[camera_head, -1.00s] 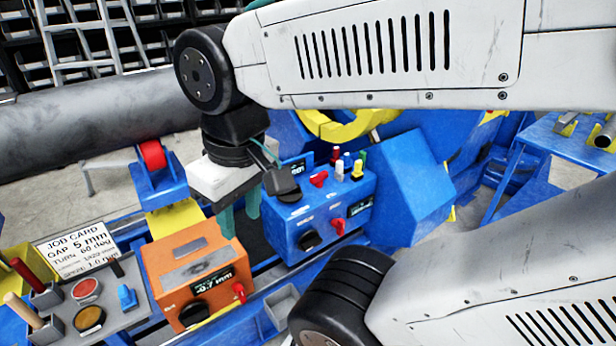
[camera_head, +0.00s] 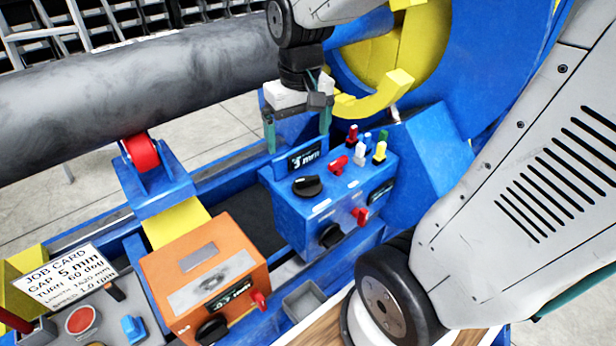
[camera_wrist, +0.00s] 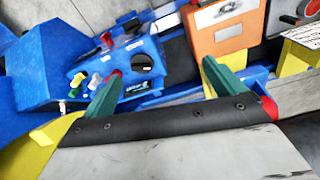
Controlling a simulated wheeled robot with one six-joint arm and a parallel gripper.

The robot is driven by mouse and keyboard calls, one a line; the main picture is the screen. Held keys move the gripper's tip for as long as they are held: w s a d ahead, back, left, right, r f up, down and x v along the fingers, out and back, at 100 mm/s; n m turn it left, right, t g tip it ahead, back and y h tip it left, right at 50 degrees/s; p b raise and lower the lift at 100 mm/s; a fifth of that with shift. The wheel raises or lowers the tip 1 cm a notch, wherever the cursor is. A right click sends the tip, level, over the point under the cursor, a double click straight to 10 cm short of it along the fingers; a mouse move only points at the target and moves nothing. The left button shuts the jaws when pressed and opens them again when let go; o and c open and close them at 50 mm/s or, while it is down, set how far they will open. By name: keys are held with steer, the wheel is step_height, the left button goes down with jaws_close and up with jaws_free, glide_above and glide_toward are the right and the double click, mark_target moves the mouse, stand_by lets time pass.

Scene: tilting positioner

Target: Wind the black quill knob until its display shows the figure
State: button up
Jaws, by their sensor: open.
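A blue box (camera_head: 290,215) carries a black pointer knob (camera_head: 307,186) on its top, with a display (camera_head: 305,158) behind it that seems to read 3 or 5 mm. A second black knob (camera_head: 331,235) is on its front, near a small dark display (camera_head: 381,192). I cannot read which knob is the quill. My gripper (camera_head: 297,124) is open and empty, above and behind the top knob, apart from it. In the wrist view the blue box (camera_wrist: 105,62) with a black knob (camera_wrist: 142,62) lies beyond the open fingers (camera_wrist: 163,85).
An orange box (camera_head: 170,265) with a black knob (camera_head: 212,330) and a display (camera_head: 230,294) stands front left. The job card (camera_head: 66,275) reads gap 5 mm, turn 60 deg. Red, white and yellow levers (camera_head: 360,152) crowd the blue box's top. A grey pipe (camera_head: 130,90) runs behind.

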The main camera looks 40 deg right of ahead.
steer(key=w+d+f, duration=0.4)
steer(key=w+f, duration=0.2)
steer(key=m, duration=0.2)
glide_above(307, 178)
steer(key=shift+g, duration=0.4)
step_height(307, 178, down, 16)
steer(key=shift+s, duration=0.15)
step_height(307, 178, down, 8)
steer(key=shift+r, duration=0.2)
